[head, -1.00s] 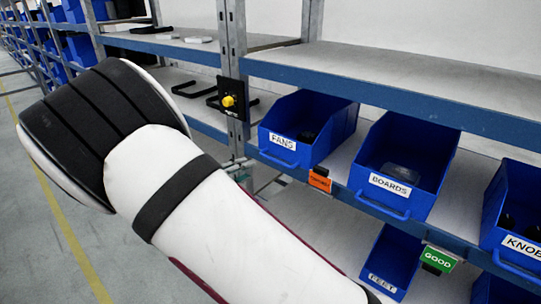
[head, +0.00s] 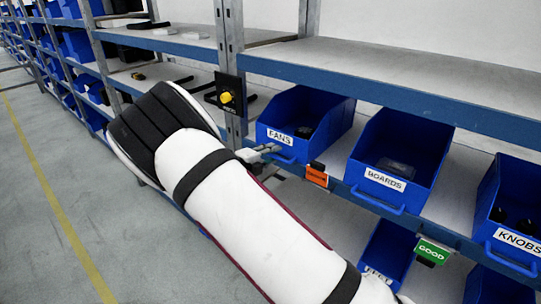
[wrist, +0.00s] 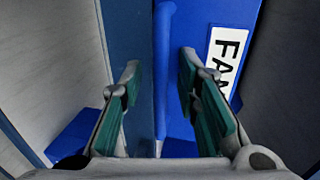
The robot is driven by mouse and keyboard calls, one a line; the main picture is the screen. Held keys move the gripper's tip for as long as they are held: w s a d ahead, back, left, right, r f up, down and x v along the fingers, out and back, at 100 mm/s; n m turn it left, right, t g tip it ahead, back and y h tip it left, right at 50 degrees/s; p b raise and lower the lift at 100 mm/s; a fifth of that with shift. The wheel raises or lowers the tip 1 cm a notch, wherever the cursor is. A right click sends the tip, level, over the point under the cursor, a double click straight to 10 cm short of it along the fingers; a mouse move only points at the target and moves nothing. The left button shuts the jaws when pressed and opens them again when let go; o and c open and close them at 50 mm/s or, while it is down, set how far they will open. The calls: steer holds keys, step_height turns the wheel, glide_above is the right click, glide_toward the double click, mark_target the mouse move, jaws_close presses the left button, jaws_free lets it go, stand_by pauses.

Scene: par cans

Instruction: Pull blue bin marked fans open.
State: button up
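The blue bin marked FANS (head: 318,112) sits on the middle shelf, with dark items inside. Its white label (head: 289,136) is on the front. My gripper (head: 264,152) is at the lower left of that front, partly hidden by my arm. In the wrist view my gripper (wrist: 159,66) is open, with one finger on each side of the bin's blue handle bar (wrist: 163,85). A gap shows between the bar and each finger. The FANS label (wrist: 224,58) is right of the right finger.
The BOARDS bin (head: 405,150) and KNOBS bin (head: 512,215) stand to the right. An orange tag (head: 317,176) and the blue shelf edge (head: 345,189) are close below the FANS bin. The aisle floor is clear.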

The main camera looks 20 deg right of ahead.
jaws_close()
steer(key=f+v, duration=0.2)
steer(key=v, duration=0.7)
steer(key=f+p+v, duration=0.1)
steer(key=v, duration=0.8)
steer(key=shift+s+a+f+p, duration=0.25)
steer(key=shift+a+f+p, duration=0.05)
steer(key=shift+a+f, duration=0.1)
jaws_free()
